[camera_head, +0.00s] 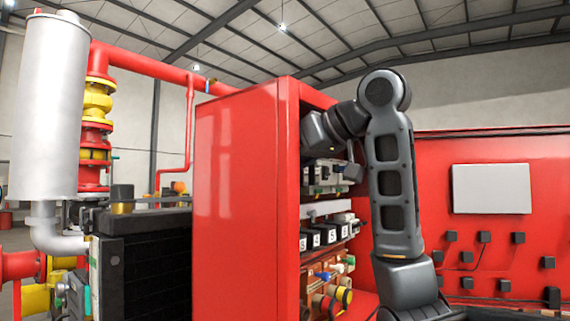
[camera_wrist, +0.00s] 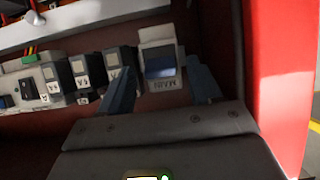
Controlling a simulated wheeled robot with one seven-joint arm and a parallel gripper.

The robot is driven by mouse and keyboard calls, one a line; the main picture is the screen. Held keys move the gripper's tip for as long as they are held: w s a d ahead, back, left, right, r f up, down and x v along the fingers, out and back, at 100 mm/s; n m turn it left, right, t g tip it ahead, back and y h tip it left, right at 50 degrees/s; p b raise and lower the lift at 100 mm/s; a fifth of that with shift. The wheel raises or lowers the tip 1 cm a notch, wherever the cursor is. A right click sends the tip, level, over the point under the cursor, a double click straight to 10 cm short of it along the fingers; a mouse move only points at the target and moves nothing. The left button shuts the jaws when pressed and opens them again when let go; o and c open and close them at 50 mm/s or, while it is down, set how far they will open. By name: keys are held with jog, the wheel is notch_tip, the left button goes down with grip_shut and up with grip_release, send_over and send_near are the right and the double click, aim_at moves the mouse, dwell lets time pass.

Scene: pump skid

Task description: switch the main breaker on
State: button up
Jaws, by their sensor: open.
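The main breaker (camera_wrist: 163,78) shows in the wrist view as a white block with a dark blue lever face and a MAIN label that reads upside down. My gripper (camera_wrist: 160,64) is open, with one blue-grey finger on each side of the breaker. Nothing is held between the fingers. I cannot tell whether either finger touches the breaker or which way its lever is set. In the head view my arm reaches into the open red cabinet (camera_head: 236,190), and the main breaker cannot be made out there.
Several smaller breakers (camera_wrist: 82,72) stand in a row left of the main breaker in the wrist view. A red cabinet wall (camera_wrist: 285,75) is close on the right. Lower cabinet shelves hold numbered black modules (camera_head: 317,239) and coloured knobs (camera_head: 344,296).

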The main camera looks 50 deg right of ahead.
jog(key=v, duration=0.7)
jog(key=shift+b, duration=0.35)
jog(key=shift+s, duration=0.15)
